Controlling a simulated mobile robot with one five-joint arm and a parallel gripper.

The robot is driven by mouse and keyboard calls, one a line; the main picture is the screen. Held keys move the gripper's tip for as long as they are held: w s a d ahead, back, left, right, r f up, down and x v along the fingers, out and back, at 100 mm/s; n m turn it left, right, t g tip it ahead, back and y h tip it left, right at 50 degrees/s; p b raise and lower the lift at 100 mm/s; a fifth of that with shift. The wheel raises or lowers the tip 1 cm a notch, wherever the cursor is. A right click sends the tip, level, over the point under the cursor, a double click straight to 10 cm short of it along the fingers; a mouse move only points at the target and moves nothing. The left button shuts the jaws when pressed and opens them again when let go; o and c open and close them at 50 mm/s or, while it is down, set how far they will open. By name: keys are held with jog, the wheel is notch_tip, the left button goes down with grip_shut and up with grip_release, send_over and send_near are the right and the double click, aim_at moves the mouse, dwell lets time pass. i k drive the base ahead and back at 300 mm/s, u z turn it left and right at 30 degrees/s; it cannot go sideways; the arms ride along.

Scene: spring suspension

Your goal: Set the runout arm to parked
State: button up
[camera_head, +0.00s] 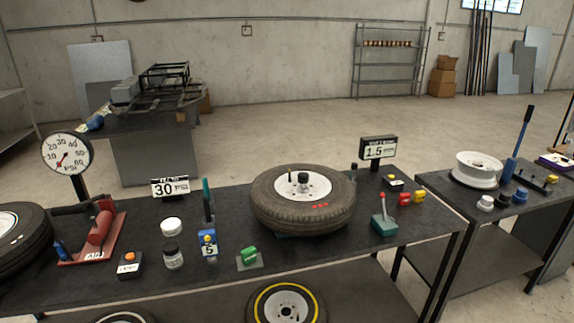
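A tyre on a white rim (303,199) lies flat on the dark workbench, right of centre, with a dark hub piece in its middle. A small dark upright post (354,171) stands close to the tyre's right rear edge; it may be the runout arm, but I cannot tell its setting. A black display (378,149) on a stand behind it reads 1.5, with small lettering I cannot fully read. A green box with an upright red-tipped lever (383,218) stands right of the tyre. My gripper is not in view.
Left of the tyre are a pressure gauge (66,154), a red pump (101,228), a display reading 30 (170,187), jars, a blue block marked 5 (208,246) and a green item (249,256). Red and yellow pieces (411,198) lie at right. A second bench holds a white rim (477,168).

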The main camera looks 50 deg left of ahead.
aim_at(354, 165)
jog(key=u, duration=1.6)
jog(key=i, duration=0.85)
